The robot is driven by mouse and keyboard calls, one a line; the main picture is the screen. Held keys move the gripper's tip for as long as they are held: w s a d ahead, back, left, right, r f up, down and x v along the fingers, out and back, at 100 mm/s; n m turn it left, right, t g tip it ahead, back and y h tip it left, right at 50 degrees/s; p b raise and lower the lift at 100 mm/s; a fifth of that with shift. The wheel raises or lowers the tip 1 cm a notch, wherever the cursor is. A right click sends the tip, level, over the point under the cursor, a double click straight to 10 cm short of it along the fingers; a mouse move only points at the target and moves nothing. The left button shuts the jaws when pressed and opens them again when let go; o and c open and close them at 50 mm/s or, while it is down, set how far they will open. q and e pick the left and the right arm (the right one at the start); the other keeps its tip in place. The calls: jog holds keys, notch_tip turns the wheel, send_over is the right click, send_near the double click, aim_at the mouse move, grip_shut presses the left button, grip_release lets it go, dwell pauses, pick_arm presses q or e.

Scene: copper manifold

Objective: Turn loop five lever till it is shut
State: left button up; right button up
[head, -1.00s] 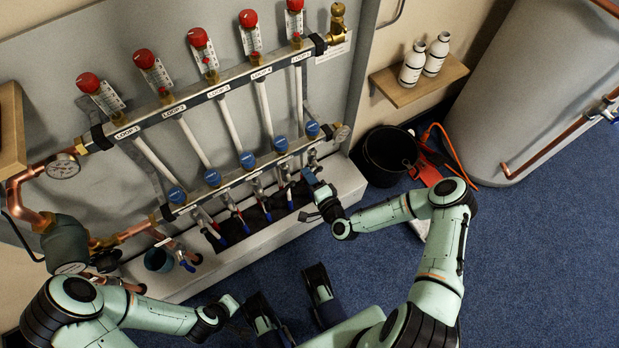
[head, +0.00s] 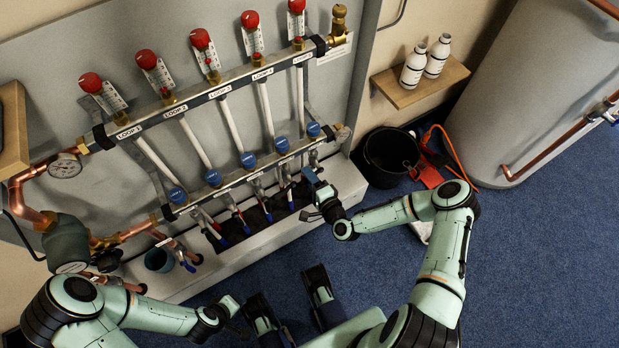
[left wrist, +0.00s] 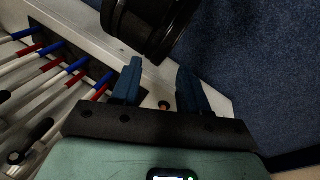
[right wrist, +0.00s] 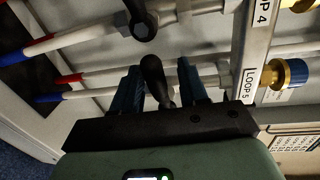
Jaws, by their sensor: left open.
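The loop five lever (right wrist: 155,78) is a black handle in the right wrist view, beside the LOOP 5 label (right wrist: 249,84) on the lower manifold bar. My right gripper (right wrist: 159,70) is around it, with one blue finger on each side. The fingers stand apart, with gaps to the lever. In the head view my right gripper (head: 315,187) is at the right end of the lower bar and hides this lever. My left gripper (left wrist: 160,78) is open and empty in the left wrist view, away from the levers.
The loop four lever (right wrist: 142,26) is close by in the right wrist view. Red and blue banded pipes (right wrist: 62,38) run beside the levers. A black bucket (head: 388,158) stands on the blue floor right of the manifold. A shelf (head: 420,85) holds two white bottles.

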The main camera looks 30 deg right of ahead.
jog(key=shift+s+d, duration=0.1)
pick_arm(q)
jog(key=shift+g+h, duration=0.3)
jog(key=shift+g, duration=0.2)
jog(key=s, duration=0.1)
jog(key=s+d+r+p, duration=0.1)
jog(key=s+r+p, duration=0.1)
jog(key=shift+d+r, duration=0.2)
jog(key=shift+d, duration=0.05)
pick_arm(e)
jog(key=s+d+r, duration=0.1)
jog(key=s+r, duration=0.1)
jog(key=s, duration=1.1)
jog(key=s+a+n+g+y+p, duration=0.45)
jog(key=a+n+g+p, duration=0.25)
jog(key=a, duration=0.3)
pick_arm(q)
notch_tip(320, 180, up, 16)
jog(key=s+d+g+p, duration=0.1)
jog(key=s+p, duration=0.1)
jog(key=p, duration=0.7)
jog(key=shift+s+d+f+m+g, duration=0.2)
jog(key=shift+s+m+g, duration=0.1)
jog(key=shift+g, duration=0.1)
pick_arm(e)
jog(key=s+r+n+g+h, duration=0.2)
jog(key=s+r+n+g, duration=0.4)
jog(key=s+g, duration=0.4)
jog(key=shift+s+n, duration=0.3)
jog(key=shift+s, duration=0.65)
